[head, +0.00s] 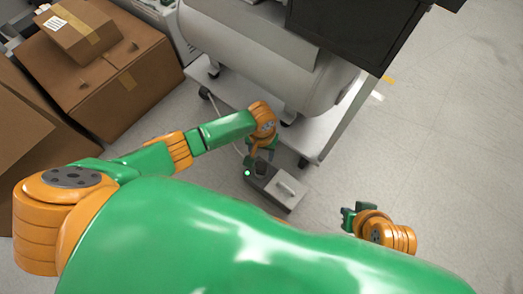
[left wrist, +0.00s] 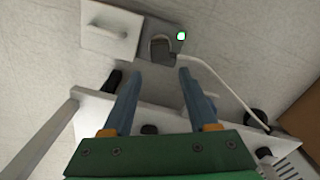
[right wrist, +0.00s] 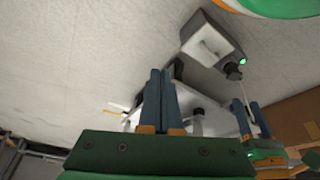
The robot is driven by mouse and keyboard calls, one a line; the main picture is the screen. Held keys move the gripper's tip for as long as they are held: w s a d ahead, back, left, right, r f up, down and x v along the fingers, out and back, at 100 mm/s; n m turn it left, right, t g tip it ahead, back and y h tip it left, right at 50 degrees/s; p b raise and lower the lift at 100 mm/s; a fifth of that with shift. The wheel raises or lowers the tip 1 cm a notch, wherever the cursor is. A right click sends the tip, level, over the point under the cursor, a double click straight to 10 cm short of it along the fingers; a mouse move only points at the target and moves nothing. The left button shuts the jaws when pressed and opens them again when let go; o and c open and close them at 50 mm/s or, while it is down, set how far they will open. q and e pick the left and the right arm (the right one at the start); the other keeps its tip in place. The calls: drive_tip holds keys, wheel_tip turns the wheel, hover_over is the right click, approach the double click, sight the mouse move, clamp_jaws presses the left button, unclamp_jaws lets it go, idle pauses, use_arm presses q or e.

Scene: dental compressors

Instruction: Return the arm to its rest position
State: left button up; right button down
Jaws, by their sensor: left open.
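My left arm reaches out over the floor, and its gripper (head: 258,155) hangs near a small grey box (head: 288,189) with a green light and a pale panel with a handle. In the left wrist view the fingers (left wrist: 157,85) are apart with nothing between them. The box (left wrist: 110,32) and its dark round part (left wrist: 161,47) lie beyond the fingertips. My right gripper (head: 351,216) is held to the right of the box. In the right wrist view its fingers (right wrist: 161,85) are together with no object visible between them. The box also shows there (right wrist: 212,42).
A white wheeled cart (head: 320,125) carries a large grey tank (head: 265,60) and a black case (head: 360,25) just beyond the left gripper. A pale cable runs from the box. Cardboard boxes (head: 100,85) stand at left. The floor (head: 450,130) at right is clear.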

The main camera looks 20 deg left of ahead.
drive_tip(key=shift+s+d+f+g, duration=0.2)
drive_tip(key=shift+s+g, duration=0.2)
drive_tip(key=shift+s, duration=0.25)
